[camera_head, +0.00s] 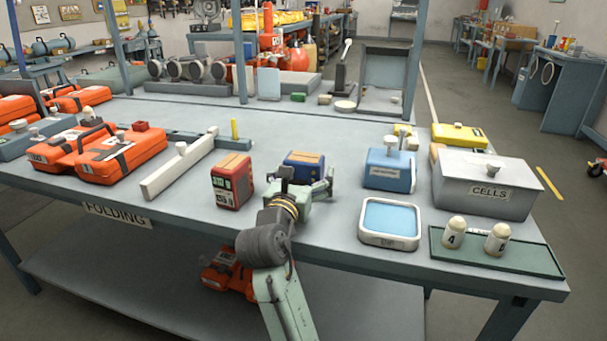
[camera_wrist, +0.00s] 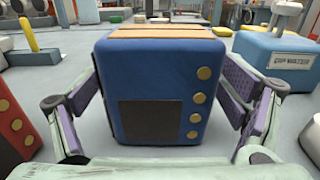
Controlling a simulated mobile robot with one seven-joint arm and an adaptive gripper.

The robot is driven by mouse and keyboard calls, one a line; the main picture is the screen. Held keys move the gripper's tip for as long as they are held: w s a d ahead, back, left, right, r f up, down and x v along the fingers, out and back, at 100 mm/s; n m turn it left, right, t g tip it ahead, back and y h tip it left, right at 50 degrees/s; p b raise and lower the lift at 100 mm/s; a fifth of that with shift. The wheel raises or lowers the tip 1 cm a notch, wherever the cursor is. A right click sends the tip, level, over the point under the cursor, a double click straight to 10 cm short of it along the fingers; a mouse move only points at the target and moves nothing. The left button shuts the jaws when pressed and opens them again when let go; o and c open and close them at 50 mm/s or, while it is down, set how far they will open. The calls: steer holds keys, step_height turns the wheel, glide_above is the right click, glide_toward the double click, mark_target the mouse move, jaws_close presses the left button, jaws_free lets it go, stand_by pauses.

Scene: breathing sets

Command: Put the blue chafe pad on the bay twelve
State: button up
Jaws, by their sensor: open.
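A blue block (camera_head: 304,160) with a tan-striped top stands on the grey table, in front of my gripper (camera_head: 303,185). In the wrist view, the same blue block (camera_wrist: 150,60) shows a dark panel and a column of gold studs. My gripper (camera_wrist: 160,95) is open, with one finger on each side of the block; whether they touch it I cannot tell. A white-rimmed tray (camera_head: 390,241) with a light blue inside and a small label lies to the right. I cannot read which place is bay twelve, and I cannot confirm which blue thing is the chafe pad.
A red block (camera_head: 231,182) stands close to my gripper's left. A blue box (camera_head: 390,170) with a knob and a grey CELLS box (camera_head: 486,186) stand right. Two white bottles stand on a green mat (camera_head: 515,262). A white bar (camera_head: 178,170) lies left. Bare table lies behind the blocks.

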steer(key=shift+r, duration=0.2)
steer(key=b+v, duration=0.1)
steer(key=v, duration=1.1)
steer(key=shift+r+b, duration=0.1)
steer(key=shift+b, duration=0.2)
